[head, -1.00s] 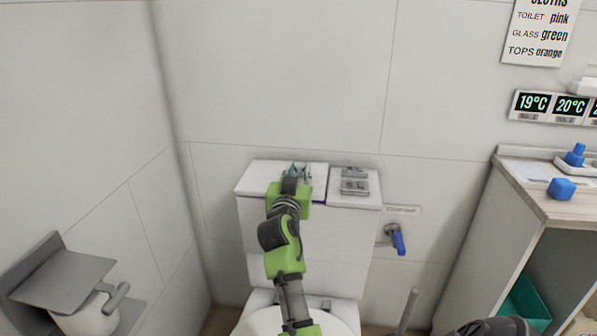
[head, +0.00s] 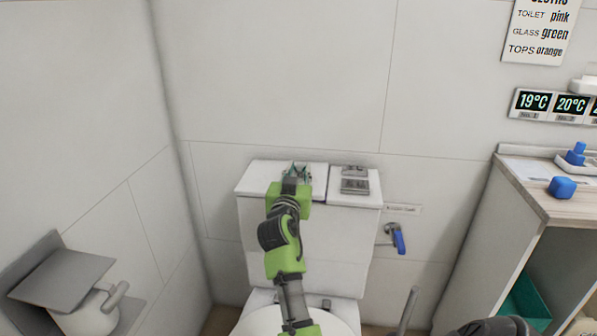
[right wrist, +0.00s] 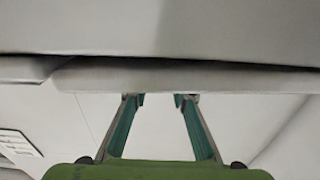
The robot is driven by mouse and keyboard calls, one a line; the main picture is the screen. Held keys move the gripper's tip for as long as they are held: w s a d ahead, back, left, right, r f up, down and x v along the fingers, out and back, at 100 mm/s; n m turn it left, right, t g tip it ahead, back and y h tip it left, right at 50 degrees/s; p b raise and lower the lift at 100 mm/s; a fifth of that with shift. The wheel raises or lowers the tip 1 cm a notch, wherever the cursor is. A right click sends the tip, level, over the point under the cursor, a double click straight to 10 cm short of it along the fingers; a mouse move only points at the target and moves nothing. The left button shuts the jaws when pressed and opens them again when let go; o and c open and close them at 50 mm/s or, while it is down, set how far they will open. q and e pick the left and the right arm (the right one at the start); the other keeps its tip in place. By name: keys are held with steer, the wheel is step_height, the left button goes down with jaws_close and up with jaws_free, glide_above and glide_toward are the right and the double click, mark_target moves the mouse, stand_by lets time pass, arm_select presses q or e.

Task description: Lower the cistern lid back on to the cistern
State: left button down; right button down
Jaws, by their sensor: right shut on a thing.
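The white cistern lid (head: 258,173) lies over the left part of the white cistern (head: 335,240) in the head view, looking close to level with the section beside it. My right gripper (head: 297,171) reaches over the lid near its right end and is shut on it. The fingertips are small here, and my arm hides part of the lid and cistern front. In the right wrist view the teal fingers (right wrist: 159,98) meet a pale edge, with a thin dark line above it. Whether the lid is fully seated cannot be told.
A grey flush-button plate (head: 355,180) sits on the cistern's right section. A blue-handled valve (head: 398,240) is on the wall at right. A paper holder (head: 62,274) juts out at left. A wooden-topped cabinet (head: 550,195) stands at right.

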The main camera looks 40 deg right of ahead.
steer(key=shift+r, duration=0.2)
steer(key=shift+f, duration=0.1)
stand_by(0.4)
steer(key=c, duration=1.7)
jaws_free()
steer(key=shift+f, duration=0.35)
step_height(320, 180, up, 11)
steer(key=shift+f, duration=0.2)
